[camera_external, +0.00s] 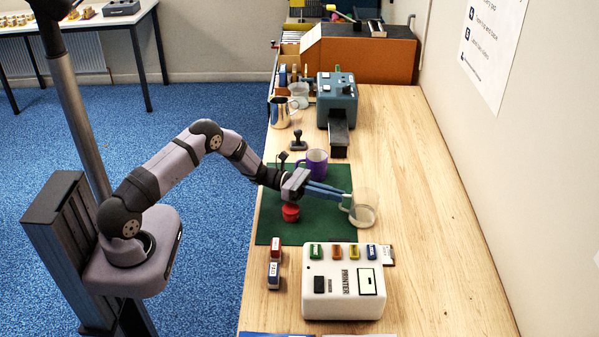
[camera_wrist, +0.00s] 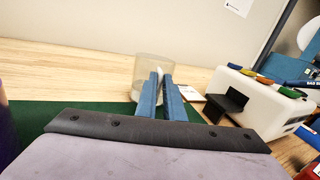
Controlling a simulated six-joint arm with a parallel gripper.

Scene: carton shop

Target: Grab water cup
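The water cup is a clear glass mug (camera_external: 366,208) standing upright on the wooden table, just past the right edge of the green mat (camera_external: 262,226). Its handle is on the left, toward my gripper (camera_external: 347,194). In the wrist view, the glass cup (camera_wrist: 140,72) stands ahead of my two blue fingers (camera_wrist: 161,80), partly covered by them. The fingers have a narrow gap between them, with a pale sliver, perhaps the handle, between the tips. I cannot tell whether they press on it.
A purple mug (camera_external: 315,163) stands behind my gripper, and a red knob-like object (camera_external: 290,212) sits below it on the mat. A white printer box (camera_external: 343,282) with coloured stamps is in front. The table to the right of the cup is clear.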

